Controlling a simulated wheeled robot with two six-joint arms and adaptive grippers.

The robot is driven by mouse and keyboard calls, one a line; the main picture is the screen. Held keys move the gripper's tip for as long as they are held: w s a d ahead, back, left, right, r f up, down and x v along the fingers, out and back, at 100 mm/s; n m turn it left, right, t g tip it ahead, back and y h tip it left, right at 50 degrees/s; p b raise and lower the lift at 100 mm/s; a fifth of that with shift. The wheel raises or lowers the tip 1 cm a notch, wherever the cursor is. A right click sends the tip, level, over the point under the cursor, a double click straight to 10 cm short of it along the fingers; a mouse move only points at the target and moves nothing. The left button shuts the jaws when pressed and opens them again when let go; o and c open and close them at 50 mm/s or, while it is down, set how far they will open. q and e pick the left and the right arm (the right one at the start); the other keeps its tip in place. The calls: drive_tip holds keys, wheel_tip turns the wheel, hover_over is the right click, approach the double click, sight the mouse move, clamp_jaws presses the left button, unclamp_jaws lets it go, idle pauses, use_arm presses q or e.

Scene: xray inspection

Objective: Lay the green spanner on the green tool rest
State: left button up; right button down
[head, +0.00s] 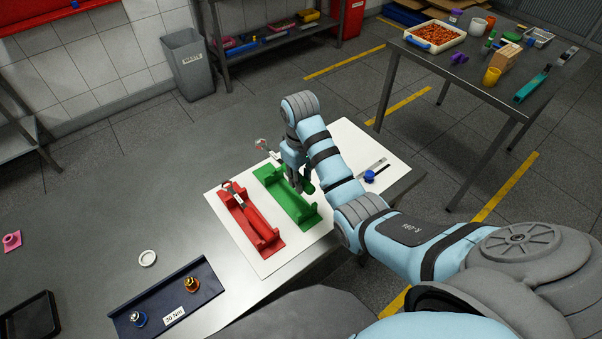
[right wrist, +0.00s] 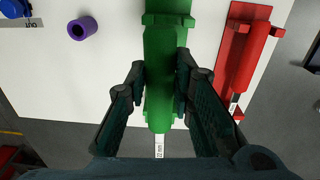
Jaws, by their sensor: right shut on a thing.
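The green tool rest (head: 302,213) lies on a white board on the table, right of the red rest. My right gripper (head: 297,185) is over it, shut on the green spanner's handle. The handle (right wrist: 160,85) shows between the fingers in the right wrist view, roughly in line with the rest (right wrist: 168,19). Whether the handle touches the rest cannot be told. My left gripper is not in view.
A red spanner (head: 233,192) lies on the red tool rest (head: 267,240). A blue knob (head: 369,177) on a metal strip and a purple ring (right wrist: 82,28) lie on the board's other side. A navy tray (head: 160,296) and white ring (head: 147,258) are at the front left.

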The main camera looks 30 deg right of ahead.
wheel_tip(320, 180, down, 8)
drive_tip(key=b, duration=0.2)
drive_tip(key=shift+s+b, duration=0.1)
drive_tip(key=shift+b, duration=0.2)
drive_tip(key=shift+s, duration=0.15)
drive_tip(key=c, duration=1.3)
unclamp_jaws()
drive_tip(key=shift+d, duration=0.1)
drive_tip(key=shift+d+f, duration=0.1)
drive_tip(key=shift+f, duration=0.05)
drive_tip(key=shift+a, duration=0.2)
drive_tip(key=shift+d, duration=0.1)
